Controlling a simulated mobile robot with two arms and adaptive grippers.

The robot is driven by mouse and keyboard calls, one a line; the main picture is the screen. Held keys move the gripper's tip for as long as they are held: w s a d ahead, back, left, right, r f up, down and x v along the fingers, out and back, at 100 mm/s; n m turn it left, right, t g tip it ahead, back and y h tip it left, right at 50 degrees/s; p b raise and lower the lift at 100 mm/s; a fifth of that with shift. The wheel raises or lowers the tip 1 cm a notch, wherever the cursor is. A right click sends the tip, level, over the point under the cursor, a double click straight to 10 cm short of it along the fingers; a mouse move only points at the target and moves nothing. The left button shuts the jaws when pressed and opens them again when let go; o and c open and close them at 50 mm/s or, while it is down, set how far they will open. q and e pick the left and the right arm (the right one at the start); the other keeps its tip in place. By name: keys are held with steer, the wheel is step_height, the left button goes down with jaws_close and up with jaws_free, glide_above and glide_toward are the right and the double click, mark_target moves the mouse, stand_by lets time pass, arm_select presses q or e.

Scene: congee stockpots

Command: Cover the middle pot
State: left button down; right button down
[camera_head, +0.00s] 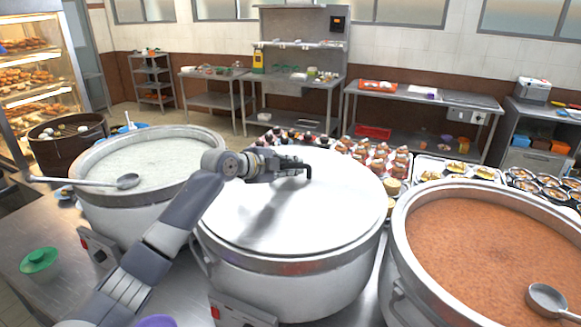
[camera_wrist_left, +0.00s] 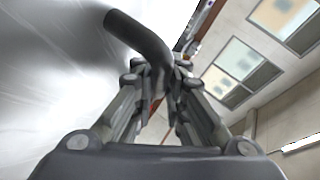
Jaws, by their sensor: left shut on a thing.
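The middle pot (camera_head: 290,287) is a large steel stockpot on the counter. A flat white-silver lid (camera_head: 335,205) lies over its mouth, and no contents show. Whether the lid is fully seated on the rim I cannot tell. A dark bent handle (camera_head: 303,164) stands on the lid; it shows close up in the left wrist view (camera_wrist_left: 140,32). My left gripper (camera_head: 280,168) is shut on this handle above the lid, and it also shows in the left wrist view (camera_wrist_left: 160,80). My right gripper is not in view.
A pot of pale congee (camera_head: 150,160) with a ladle (camera_head: 128,181) stands left. A pot of orange-brown congee (camera_head: 480,240) with a ladle (camera_head: 548,298) stands right. Several small dishes and cups crowd behind. A green-lidded bowl (camera_head: 40,262) sits front left.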

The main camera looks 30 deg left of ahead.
arm_select(q)
steer(key=shift+r, duration=0.25)
steer(key=c, duration=1.6)
jaws_free()
steer(key=shift+o, duration=0.3)
steer(key=shift+s, duration=0.1)
steer(key=shift+f, duration=0.3)
steer(key=v, duration=1.2)
steer(key=shift+d+r, duration=0.1)
steer(key=shift+r, duration=0.15)
